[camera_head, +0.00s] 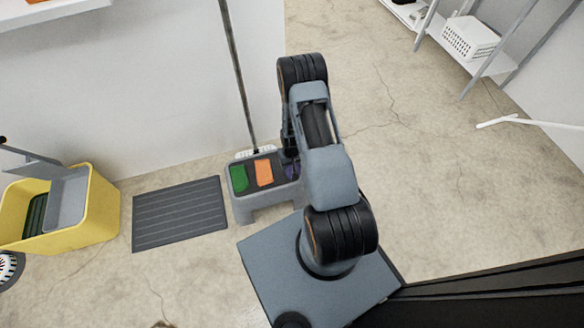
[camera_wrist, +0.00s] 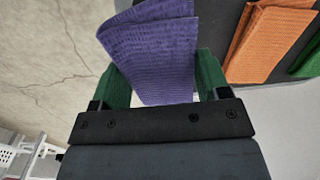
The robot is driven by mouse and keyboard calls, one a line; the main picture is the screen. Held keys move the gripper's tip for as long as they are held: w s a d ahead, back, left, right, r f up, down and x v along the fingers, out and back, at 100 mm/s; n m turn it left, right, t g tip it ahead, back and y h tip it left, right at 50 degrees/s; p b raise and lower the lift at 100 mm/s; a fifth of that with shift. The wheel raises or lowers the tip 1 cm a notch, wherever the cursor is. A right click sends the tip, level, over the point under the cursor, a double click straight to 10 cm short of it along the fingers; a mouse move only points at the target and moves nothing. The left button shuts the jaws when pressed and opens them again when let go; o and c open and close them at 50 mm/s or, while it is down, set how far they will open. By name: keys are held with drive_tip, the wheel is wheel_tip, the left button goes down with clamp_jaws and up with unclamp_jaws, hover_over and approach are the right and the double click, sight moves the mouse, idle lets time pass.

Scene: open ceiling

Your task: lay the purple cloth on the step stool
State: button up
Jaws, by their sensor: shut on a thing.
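The grey step stool (camera_head: 243,208) with a dark top stands against the wall in the head view. A green cloth (camera_head: 239,178) and an orange cloth (camera_head: 264,173) lie side by side on its top. The folded purple cloth (camera_wrist: 155,50) is between the green fingers of my gripper (camera_wrist: 163,82), which is shut on it. In the head view a bit of the purple cloth (camera_head: 291,171) shows at the stool's right end, mostly behind my arm. In the wrist view it overlaps the dark top; I cannot tell whether it touches.
A long-handled broom (camera_head: 240,85) leans on the wall behind the stool. A dark ribbed mat (camera_head: 180,214) and a yellow mop bucket (camera_head: 98,215) are to the left. A white basket (camera_head: 470,38) sits on a shelf at upper right.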

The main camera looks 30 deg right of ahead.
drive_tip(key=shift+w+d+f+b, duration=0.1)
drive_tip(key=shift+f+b, duration=0.7)
drive_tip(key=shift+f, duration=0.9)
drive_tip(key=shift+f, duration=0.1)
drive_tip(key=shift+f, duration=0.15)
drive_tip(key=o, duration=0.9)
